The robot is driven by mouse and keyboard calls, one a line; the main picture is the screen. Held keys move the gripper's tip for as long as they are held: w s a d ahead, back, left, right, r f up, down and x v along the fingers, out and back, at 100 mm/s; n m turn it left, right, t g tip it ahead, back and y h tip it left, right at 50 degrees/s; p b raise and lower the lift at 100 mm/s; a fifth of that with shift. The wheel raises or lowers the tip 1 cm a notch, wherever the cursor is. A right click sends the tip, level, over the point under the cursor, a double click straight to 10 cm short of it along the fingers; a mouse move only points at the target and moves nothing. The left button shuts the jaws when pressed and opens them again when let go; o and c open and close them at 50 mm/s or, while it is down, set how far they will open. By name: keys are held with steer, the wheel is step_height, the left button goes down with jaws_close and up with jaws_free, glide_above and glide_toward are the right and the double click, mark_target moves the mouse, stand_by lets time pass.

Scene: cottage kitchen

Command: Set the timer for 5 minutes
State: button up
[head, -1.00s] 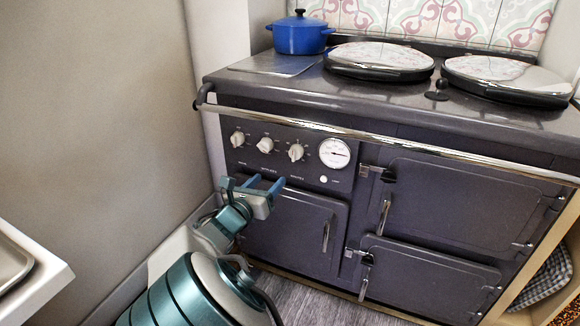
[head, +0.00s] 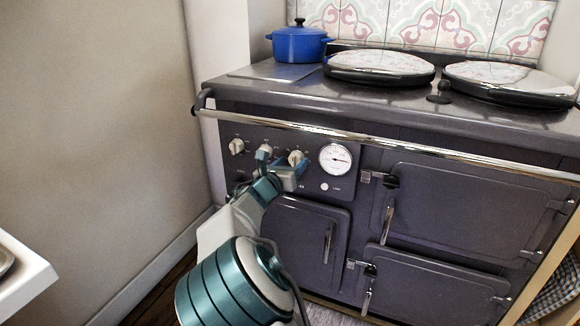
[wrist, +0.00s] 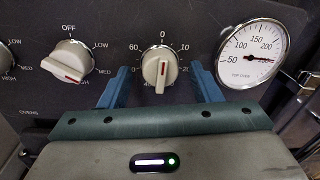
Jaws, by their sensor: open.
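The timer knob (head: 296,157) is the rightmost of the white knobs on the range's front panel. In the wrist view the timer knob (wrist: 153,66) sits below a printed 0, with 10 and 20 to its right and 50 and 60 to its left. A red line on its grip runs roughly vertical, in line with the 0. My gripper (wrist: 160,72) is open, with one blue finger on each side of the knob and a gap on both sides. In the head view my gripper (head: 284,162) is up at the panel, partly covering the middle knob.
A round gauge (head: 335,158) is just right of the timer knob. The middle knob (wrist: 68,62), marked OFF, LOW and MED, is to its left. A chrome rail (head: 330,131) runs above the panel. A blue pot (head: 298,43) stands on the range top.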

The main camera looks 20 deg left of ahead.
steer(key=shift+c, duration=0.4)
steer(key=c, duration=0.9)
steer(key=m+b, duration=0.1)
steer(key=m, duration=0.1)
steer(key=shift+f+m, duration=0.15)
steer(key=shift+m, duration=0.25)
steer(key=shift+m+b, duration=0.8)
steer(key=shift+m, duration=0.3)
steer(key=o, duration=1)
steer(key=s+p, duration=0.1)
steer(key=s, duration=0.3)
steer(key=s+a+p, duration=0.1)
steer(key=s, duration=0.4)
steer(key=s+a+p, duration=0.1)
steer(key=s+p, duration=0.1)
steer(key=s, duration=0.2)
steer(key=shift+s+r, duration=0.35)
steer(key=shift+s, duration=0.05)
